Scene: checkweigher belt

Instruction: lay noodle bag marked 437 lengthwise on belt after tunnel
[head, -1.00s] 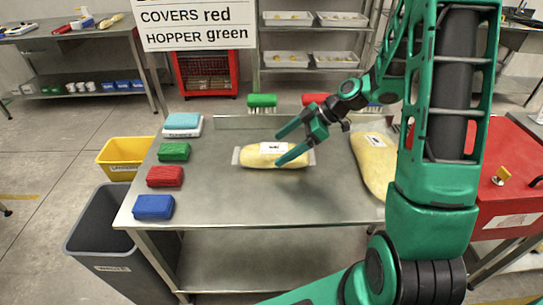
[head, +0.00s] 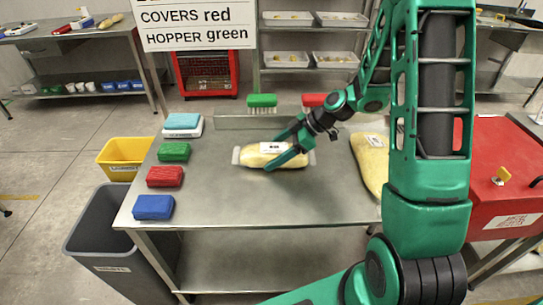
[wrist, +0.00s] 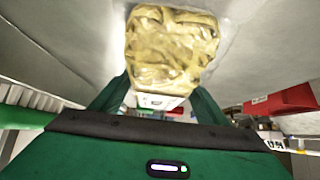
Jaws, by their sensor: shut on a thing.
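A yellow bag with clear ends and a white label (head: 251,156) lies crosswise on the steel table. The number on its label is too small for me to read. My gripper (head: 286,148) reaches down from the right, with one finger on the bag's far side and one on its near side. It is shut on the bag, which still appears to rest on the table. In the wrist view the crumpled yellow bag (wrist: 170,45) extends beyond my gripper (wrist: 160,100), its white label partly showing between the fingers. I see no belt or tunnel.
A larger yellow bag (head: 371,165) lies at the table's right, partly behind my arm. Green (head: 174,151), red (head: 164,176) and blue (head: 153,207) blocks line the left edge of the table (head: 240,200). A red machine (head: 500,170) stands right. The table's front middle is clear.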

